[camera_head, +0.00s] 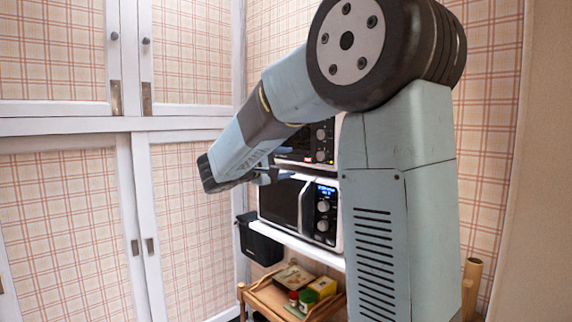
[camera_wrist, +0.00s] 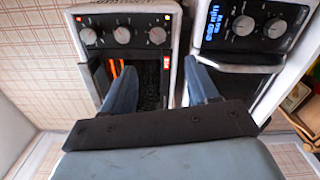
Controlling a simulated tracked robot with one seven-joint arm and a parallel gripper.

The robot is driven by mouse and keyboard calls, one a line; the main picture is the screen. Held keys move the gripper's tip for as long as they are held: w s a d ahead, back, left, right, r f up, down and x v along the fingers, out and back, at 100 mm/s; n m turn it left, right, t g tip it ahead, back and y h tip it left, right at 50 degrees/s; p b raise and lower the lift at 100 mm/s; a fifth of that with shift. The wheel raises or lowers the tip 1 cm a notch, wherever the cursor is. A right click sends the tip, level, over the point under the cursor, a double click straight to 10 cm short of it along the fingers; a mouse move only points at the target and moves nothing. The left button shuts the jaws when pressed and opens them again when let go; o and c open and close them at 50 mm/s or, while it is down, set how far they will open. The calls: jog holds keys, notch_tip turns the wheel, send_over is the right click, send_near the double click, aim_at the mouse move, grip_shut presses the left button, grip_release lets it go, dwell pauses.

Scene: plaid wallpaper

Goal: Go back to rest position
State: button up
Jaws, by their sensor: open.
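My arm reaches left across the head view, bent at its large dark joint. My gripper (camera_head: 264,177) is at the far end, in front of the stacked ovens and partly hidden by my wrist. In the wrist view my gripper (camera_wrist: 158,80) has its two blue-grey fingers spread apart, with nothing held between them. The fingers point at the upper oven (camera_wrist: 122,30), which has a row of three knobs and an orange glow inside. Whether the fingers touch it I cannot tell.
The upper oven (camera_head: 322,142) is partly hidden by my arm. A microwave (camera_head: 326,212) with a blue display stands below it on a white shelf (camera_head: 300,247). A black box (camera_head: 258,240) hangs beside the shelf. A wooden cart (camera_head: 262,297) holds food items. Plaid cupboards (camera_head: 190,200) stand left.

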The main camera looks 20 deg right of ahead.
jog(key=s+d+f+m+g+y, duration=0.15)
jog(key=s+f+y, duration=0.25)
jog(key=s, duration=0.4)
jog(key=s+d+f+m+g+y, duration=0.1)
jog(key=s+f+g+y, duration=0.2)
jog(key=s, duration=0.5)
jog(key=s+a+f+m+t+y, duration=0.3)
jog(key=s+a+f+y, duration=0.4)
jog(key=s+a+y, duration=0.3)
jog(key=s+t, duration=0.1)
jog(key=s, duration=0.2)
jog(key=shift+s+a+f+m, duration=0.15)
jog(key=shift+a+m, duration=0.2)
jog(key=shift+a, duration=0.05)
